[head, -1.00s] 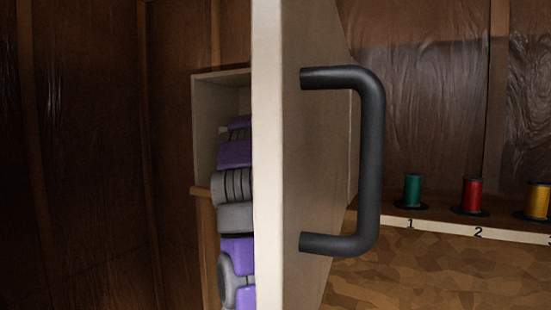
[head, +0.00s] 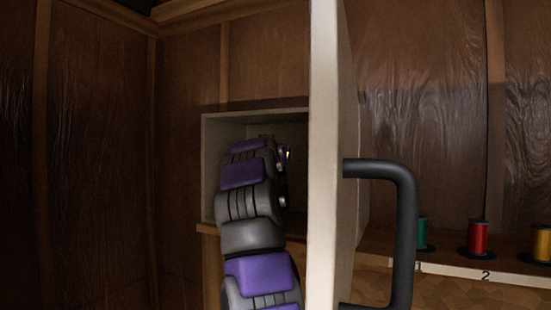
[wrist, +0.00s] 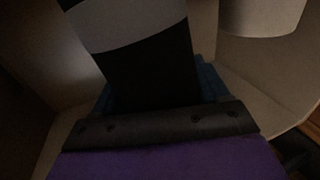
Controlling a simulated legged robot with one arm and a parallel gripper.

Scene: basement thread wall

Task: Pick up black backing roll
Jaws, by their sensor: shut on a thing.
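The black backing roll (wrist: 152,78) fills the middle of the wrist view, tilted, with a grey band around its upper part. My gripper (wrist: 155,92) is shut on it, with blue finger parts showing at both sides of the roll. In the head view my purple and grey arm reaches into an open pale cabinet (head: 211,165). The gripper and the roll cannot be made out clearly there. The roll's top end is cut off by the wrist view's edge.
The open cabinet door (head: 323,190), with a black handle (head: 405,230), stands just right of my arm. A pale rounded thing (wrist: 262,15) is at the wrist view's upper right. Green (head: 421,233), red (head: 478,238) and yellow (head: 542,243) spools stand on a numbered shelf.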

